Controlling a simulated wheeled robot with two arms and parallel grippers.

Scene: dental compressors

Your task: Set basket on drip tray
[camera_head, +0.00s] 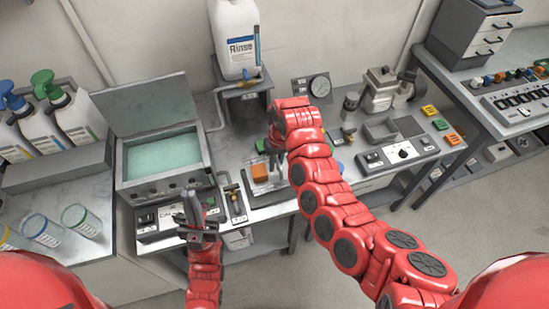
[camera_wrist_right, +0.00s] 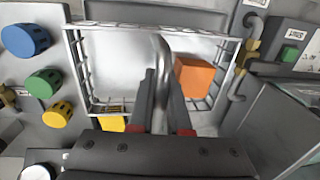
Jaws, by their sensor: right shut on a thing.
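A wire basket (camera_wrist_right: 75,75) fills the middle of the right wrist view, with a pale surface showing through it. An orange block (camera_wrist_right: 193,77) lies inside it; the block also shows in the head view (camera_head: 259,172). My right gripper (camera_wrist_right: 161,75) is shut on the basket's curved grey handle (camera_wrist_right: 163,46), over the basket's middle. In the head view my right gripper (camera_head: 273,158) points down beside the orange block. Whether the basket rests on the drip tray or hangs just above is unclear. My left gripper (camera_head: 195,215) is in front of the sink unit, away from the basket; its jaw opening is unclear.
A sink unit (camera_head: 165,150) with greenish liquid stands left of the basket. A Rinse bottle (camera_head: 237,40) stands on a stand behind. Blue (camera_wrist_right: 26,40), green (camera_wrist_right: 44,82) and yellow (camera_wrist_right: 57,114) knobs lie beside the basket. A gauge (camera_head: 320,86) and control box (camera_head: 403,153) are to the right.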

